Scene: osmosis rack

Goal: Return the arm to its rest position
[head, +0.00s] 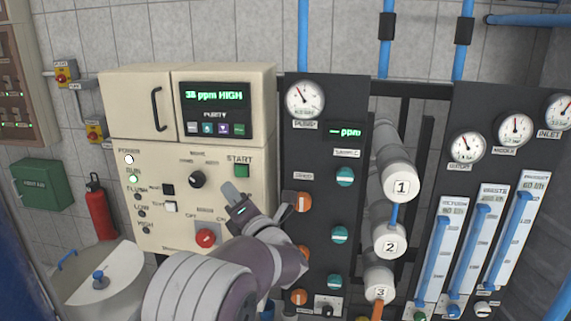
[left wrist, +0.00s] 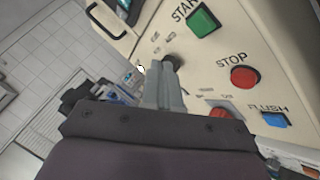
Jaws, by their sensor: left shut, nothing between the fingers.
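My left gripper (head: 232,194) is in front of the cream control cabinet (head: 220,220), below the green START button (head: 242,170) and right of the black rotary knob (head: 197,179). Its fingers are together and empty. In the left wrist view the shut fingers (left wrist: 164,88) point toward the cabinet face, with a dark knob (left wrist: 174,61) just beyond their tips. I cannot tell whether they touch it. My left arm comes up from the bottom of the head view and hides the lower right part of the cabinet. My right gripper is not in view.
Right of the cabinet stands a dark panel with a pump gauge (head: 305,99) and orange and teal valves. White numbered cylinders (head: 400,181) and blue flow tubes stand further right. A red extinguisher (head: 100,210) and a lidded drum (head: 98,290) are at left.

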